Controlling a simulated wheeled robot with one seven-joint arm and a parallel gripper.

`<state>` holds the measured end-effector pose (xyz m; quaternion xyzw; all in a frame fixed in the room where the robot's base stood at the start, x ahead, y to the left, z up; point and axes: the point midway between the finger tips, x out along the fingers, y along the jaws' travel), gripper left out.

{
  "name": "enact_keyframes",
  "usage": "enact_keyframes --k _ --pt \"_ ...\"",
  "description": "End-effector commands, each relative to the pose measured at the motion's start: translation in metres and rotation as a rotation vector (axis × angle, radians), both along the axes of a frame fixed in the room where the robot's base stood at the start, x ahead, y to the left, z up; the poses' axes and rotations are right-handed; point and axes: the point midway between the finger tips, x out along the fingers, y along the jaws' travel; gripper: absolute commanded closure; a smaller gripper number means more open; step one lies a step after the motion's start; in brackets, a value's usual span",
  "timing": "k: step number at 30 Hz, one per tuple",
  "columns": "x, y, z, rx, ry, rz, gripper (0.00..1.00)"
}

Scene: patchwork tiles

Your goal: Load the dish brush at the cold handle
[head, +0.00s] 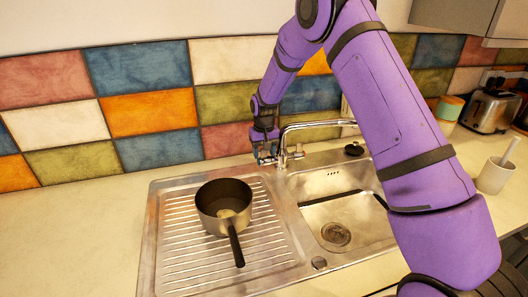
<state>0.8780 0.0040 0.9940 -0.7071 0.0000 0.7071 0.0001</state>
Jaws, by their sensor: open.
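My gripper (266,154) is open at the left side of the chrome tap (318,125), behind the sink. It points down, close to the tap's handles; whether it touches them is too small to tell. One tap handle (297,154) shows just right of my gripper. No marking shows which handle is cold. A white stick-like handle (511,150), possibly the dish brush, leans out of a pale cup (493,177) on the counter at the far right. Its lower end is hidden in the cup.
A toaster (490,108) and a lidded jar (447,110) stand back right. The left counter (75,240) is clear.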

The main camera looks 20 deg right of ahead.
Motion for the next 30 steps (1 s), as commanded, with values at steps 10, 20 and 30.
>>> enact_keyframes --k 10,20,30 --pt "0.0 0.0 0.0 0.0 0.0 0.0 0.9" --pt "-0.004 0.0 0.0 -0.001 -0.063 0.001 0.96" --pt "-0.012 0.0 -0.002 -0.001 -0.248 0.001 0.96"
